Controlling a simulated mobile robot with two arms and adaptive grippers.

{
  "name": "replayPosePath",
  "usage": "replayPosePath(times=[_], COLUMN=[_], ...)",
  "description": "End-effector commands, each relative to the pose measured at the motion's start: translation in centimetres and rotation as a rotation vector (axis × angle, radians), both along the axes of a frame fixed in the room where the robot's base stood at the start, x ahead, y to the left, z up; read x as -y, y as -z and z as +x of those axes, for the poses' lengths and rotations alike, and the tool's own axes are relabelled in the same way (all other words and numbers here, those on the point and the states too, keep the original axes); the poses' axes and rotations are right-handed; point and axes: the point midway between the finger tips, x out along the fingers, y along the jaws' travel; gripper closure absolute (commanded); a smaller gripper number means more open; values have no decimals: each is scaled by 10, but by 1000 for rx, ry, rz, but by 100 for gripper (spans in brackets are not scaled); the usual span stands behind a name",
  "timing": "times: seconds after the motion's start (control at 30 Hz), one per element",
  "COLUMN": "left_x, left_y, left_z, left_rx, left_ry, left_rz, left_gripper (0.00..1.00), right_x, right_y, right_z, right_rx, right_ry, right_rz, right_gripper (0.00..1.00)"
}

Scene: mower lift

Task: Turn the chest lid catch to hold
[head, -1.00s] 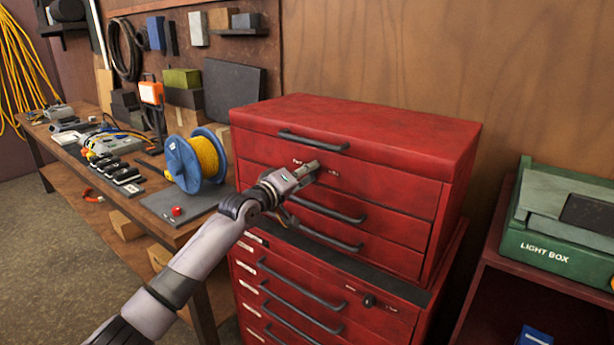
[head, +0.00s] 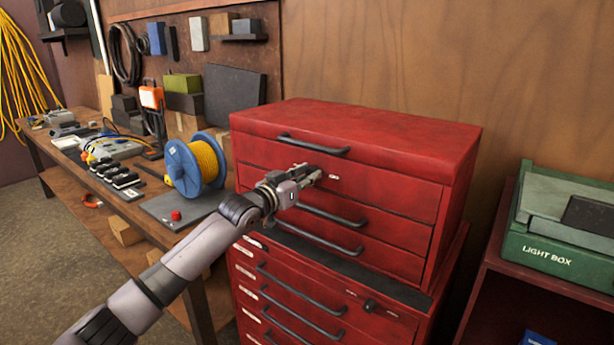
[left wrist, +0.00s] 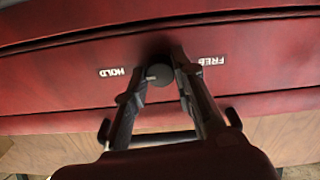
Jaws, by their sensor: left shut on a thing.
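The red chest (head: 400,187) stands closed, with its lid flat and a dark handle on its upper front. My left gripper (head: 309,174) is at the chest's upper front, below that handle. In the left wrist view my left gripper (left wrist: 160,82) has its two fingers closed on the dark round catch (left wrist: 159,74). The HOLD label (left wrist: 115,72) is left of the catch and the FREE label (left wrist: 211,61) right of it, both upside down. The fingers hide the catch in the head view, and I cannot tell which label it points to. My right gripper is out of view.
A lower red cabinet (head: 290,305) with several drawers carries the chest. A workbench (head: 160,222) with a blue cable reel (head: 185,166) stands to the left. A green light box (head: 545,250) sits on a shelf to the right. Drawer handles stick out below the gripper.

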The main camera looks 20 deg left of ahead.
Motion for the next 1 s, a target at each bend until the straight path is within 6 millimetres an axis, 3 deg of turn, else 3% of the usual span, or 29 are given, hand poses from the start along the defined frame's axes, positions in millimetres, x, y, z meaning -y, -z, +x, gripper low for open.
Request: replayPosePath(times=[0.3, 0.8, 0.83, 1.0], left_x=[0, 0, 0, 0], left_y=[2, 2, 2, 2], left_z=[0, 0, 0, 0], left_rx=[32, 38, 38, 39], left_ry=[0, 0, 0, -1], left_rz=[103, 120, 120, 118], left_gripper=[100, 100, 75, 64], right_x=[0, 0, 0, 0], right_y=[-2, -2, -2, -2], right_z=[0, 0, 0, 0], right_rx=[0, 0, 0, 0], right_ry=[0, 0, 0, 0], right_rz=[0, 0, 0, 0], right_gripper=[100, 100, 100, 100])
